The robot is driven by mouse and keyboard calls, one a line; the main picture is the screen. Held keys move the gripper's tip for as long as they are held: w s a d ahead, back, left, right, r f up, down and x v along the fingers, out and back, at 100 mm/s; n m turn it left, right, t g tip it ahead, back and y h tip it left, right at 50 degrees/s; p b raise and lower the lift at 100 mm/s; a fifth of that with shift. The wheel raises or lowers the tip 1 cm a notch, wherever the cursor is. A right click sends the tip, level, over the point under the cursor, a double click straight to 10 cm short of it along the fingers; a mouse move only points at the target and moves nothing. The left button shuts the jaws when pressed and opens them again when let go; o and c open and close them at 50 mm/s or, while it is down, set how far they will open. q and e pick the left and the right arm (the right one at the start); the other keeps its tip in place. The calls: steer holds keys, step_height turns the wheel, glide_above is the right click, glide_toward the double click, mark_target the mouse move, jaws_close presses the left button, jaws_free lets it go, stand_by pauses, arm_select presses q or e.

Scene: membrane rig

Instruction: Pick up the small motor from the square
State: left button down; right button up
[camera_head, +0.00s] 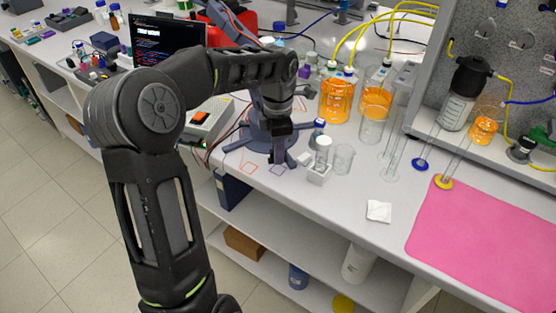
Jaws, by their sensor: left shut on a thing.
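My left gripper (277,155) points down at the bench's front edge, just above a blue-outlined square (279,170). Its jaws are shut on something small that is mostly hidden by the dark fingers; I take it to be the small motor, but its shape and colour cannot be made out. A red-outlined square (249,168) lies just left of the blue one and looks empty. My right gripper is not in view.
A blue-grey legged base (236,144) stands behind my gripper. Close to its right are a white holder with a vial (320,172) and a clear beaker (343,159). Orange-filled beakers (336,100) stand behind. A pink mat (480,245) lies at the right.

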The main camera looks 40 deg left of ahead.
arm_select(q)
step_height(320, 180, up, 7)
steer(key=shift+f, duration=0.2)
steer(key=shift+f, duration=0.1)
stand_by(0.5)
